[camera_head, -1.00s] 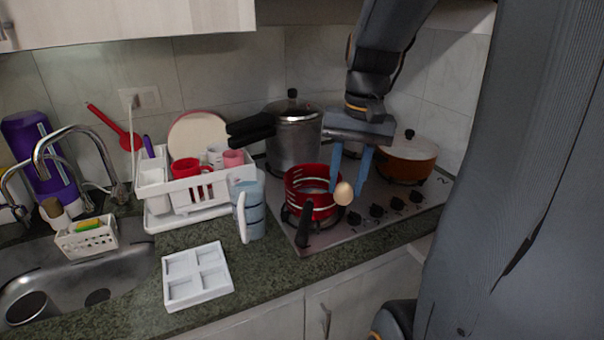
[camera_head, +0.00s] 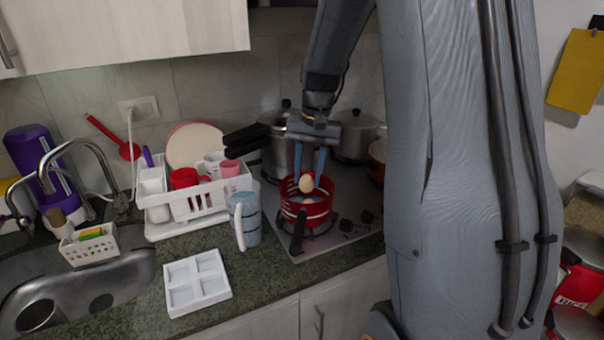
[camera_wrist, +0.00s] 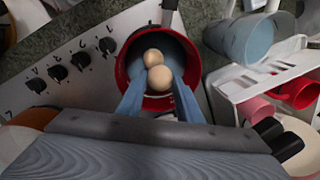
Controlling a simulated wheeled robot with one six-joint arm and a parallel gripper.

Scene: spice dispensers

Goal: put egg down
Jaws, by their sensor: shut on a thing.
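My gripper (camera_head: 308,177) is shut on an egg (camera_head: 306,184) and holds it over the mouth of the red pot (camera_head: 318,211). The pot stands on the stove with its black handle towards the counter's front edge. In the wrist view, the held egg (camera_wrist: 160,77) sits between my blue fingers, within the outline of the pot (camera_wrist: 120,72). A second egg (camera_wrist: 153,58) shows just beyond it, lower inside the pot. In the head view, only a small part of that second egg shows. How far the held egg is above the pot's bottom, I cannot tell.
A large steel pressure cooker (camera_head: 279,152) stands close behind the red pot. A blue measuring jug (camera_head: 250,222) and a white dish rack (camera_head: 214,207) stand to the left. An empty white four-compartment tray (camera_head: 197,283) lies on the counter. The stove's knobs (camera_head: 347,225) are at the right.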

